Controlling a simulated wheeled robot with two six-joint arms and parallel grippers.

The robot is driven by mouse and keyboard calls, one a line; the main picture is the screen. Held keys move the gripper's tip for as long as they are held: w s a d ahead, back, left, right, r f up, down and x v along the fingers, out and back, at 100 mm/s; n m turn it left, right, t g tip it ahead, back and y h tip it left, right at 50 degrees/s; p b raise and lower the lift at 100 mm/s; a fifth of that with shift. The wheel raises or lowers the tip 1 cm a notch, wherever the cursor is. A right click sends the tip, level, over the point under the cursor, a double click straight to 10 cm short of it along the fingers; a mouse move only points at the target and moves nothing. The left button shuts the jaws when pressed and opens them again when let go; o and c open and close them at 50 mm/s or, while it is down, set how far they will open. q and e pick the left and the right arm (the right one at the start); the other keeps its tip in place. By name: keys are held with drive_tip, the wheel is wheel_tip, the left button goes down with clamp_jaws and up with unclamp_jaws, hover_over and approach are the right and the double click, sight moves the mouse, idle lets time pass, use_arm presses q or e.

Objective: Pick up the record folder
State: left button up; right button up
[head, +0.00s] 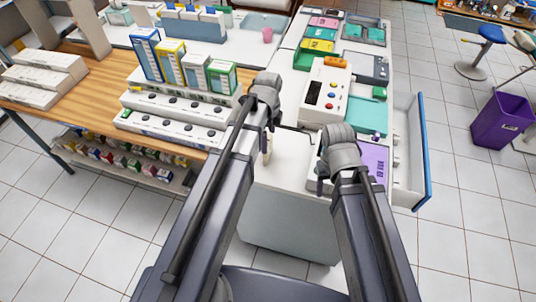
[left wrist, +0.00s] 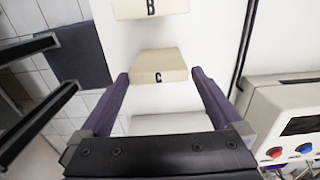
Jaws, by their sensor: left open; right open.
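No label names the record folder, so I cannot tell for sure which thing it is. A cream block lettered C (left wrist: 160,62) stands between the spread fingers of my left gripper (left wrist: 160,76) in the left wrist view, with bare space on both sides. A second cream block lettered B (left wrist: 150,8) lies beyond it. In the head view a small cream piece (head: 266,150) shows just below my left gripper (head: 268,122), over the white counter. My right gripper (head: 324,172) is open over the counter, left of a flat lilac item (head: 376,158). No held object shows in either gripper.
A white device with coloured buttons (head: 326,92) stands on the counter ahead. An open drawer with a blue front (head: 424,160) juts out at right. Boxes (head: 182,65) stand on the wooden table (head: 75,75) at left. A purple bin (head: 500,118) is on the floor.

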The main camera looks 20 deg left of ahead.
use_arm(q)
drive_tip(key=shift+f+b, duration=0.45)
drive_tip(key=shift+f, duration=0.55)
use_arm(e)
drive_tip(key=shift+f, duration=1)
use_arm(q)
drive_tip(key=shift+f, duration=0.15)
use_arm(e)
drive_tip(key=shift+f, duration=0.1)
use_arm(q)
wheel_tip(320, 180, down, 5)
drive_tip(key=b, duration=0.5)
use_arm(e)
wheel_tip(320, 180, down, 5)
drive_tip(key=shift+f, duration=0.1)
use_arm(q)
drive_tip(key=c, duration=1)
